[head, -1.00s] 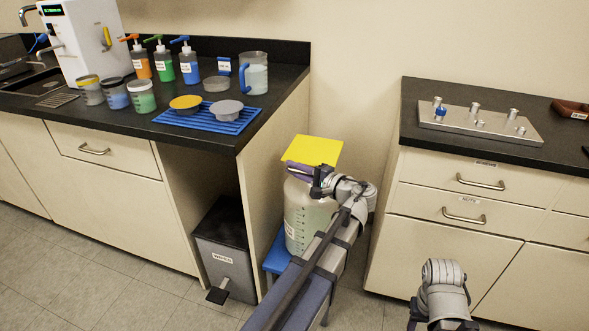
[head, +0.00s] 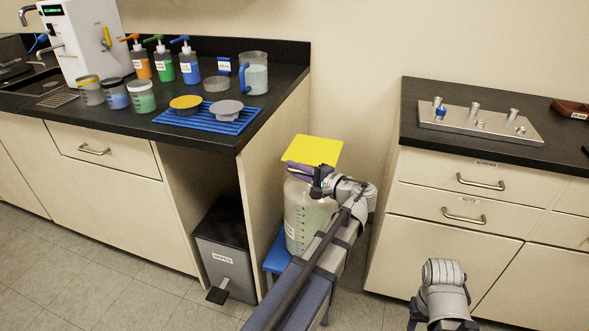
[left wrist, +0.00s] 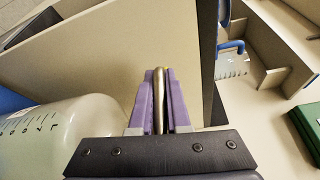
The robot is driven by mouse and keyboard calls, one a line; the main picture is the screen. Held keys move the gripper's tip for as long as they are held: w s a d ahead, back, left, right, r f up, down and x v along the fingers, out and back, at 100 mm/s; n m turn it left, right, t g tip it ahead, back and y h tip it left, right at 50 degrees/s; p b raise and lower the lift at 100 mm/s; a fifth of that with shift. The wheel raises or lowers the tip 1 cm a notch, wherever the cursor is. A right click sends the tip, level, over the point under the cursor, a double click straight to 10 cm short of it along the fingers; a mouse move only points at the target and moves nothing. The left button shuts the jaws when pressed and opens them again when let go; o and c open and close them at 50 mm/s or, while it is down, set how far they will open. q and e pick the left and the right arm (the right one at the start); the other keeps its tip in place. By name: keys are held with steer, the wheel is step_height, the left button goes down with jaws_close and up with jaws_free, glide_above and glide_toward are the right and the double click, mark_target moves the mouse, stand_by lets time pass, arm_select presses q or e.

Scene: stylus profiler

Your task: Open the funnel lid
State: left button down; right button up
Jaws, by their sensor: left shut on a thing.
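The funnel lid appears as a flat yellow panel (head: 316,149) above the big translucent waste bottle (head: 300,215); the funnel under it is hidden. My left gripper (head: 296,168), with purple fingers, is at the panel's near edge, just above the bottle's shoulder. In the left wrist view the fingers (left wrist: 158,103) are shut on a thin brownish-gold edge (left wrist: 159,88), which I take to be the lid's edge. The bottle (left wrist: 60,138) shows at left there, apart from the fingers. My right arm shows at the bottom of the head view, but its gripper does not.
The bottle stands on a blue stool (head: 275,262) in the gap between two counters. A grey pedal bin (head: 222,245) is under the left counter. A blue rack (head: 225,122) and a blue-handled jug (head: 256,80) stand on that counter. A metal plate (head: 480,122) lies on the right counter.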

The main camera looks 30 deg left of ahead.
mark_target(302, 154)
arm_select(q)
steer(key=shift+r, duration=0.1)
steer(key=w+r+m+p, duration=0.1)
steer(key=r+p, duration=0.2)
steer(key=p, duration=0.1)
steer(key=w+r+m+g+h+p, duration=0.1)
steer(key=r+m+p, duration=0.1)
steer(key=p, duration=0.3)
steer(key=w+r+m+p, duration=0.1)
steer(key=r+p, duration=0.4)
steer(key=shift+a+r+m+g+h, duration=0.1)
steer(key=shift+a+m+g+h, duration=0.2)
steer(key=shift+g+h, duration=0.1)
steer(key=w+a+r+m+g+h+p, duration=0.1)
steer(key=w+a+r+m+g+p, duration=0.1)
steer(key=w+r+p, duration=0.5)
steer(key=shift+w+a+r+m+g+h+p, duration=0.25)
steer(key=shift+w+a+m+p, duration=0.2)
steer(key=shift+w+m+p, duration=1.5)
steer(key=shift+w+n+b, duration=0.4)
steer(key=shift+w+n, duration=0.05)
steer(key=shift+n, duration=0.1)
steer(key=c, duration=0.9)
jaws_free()
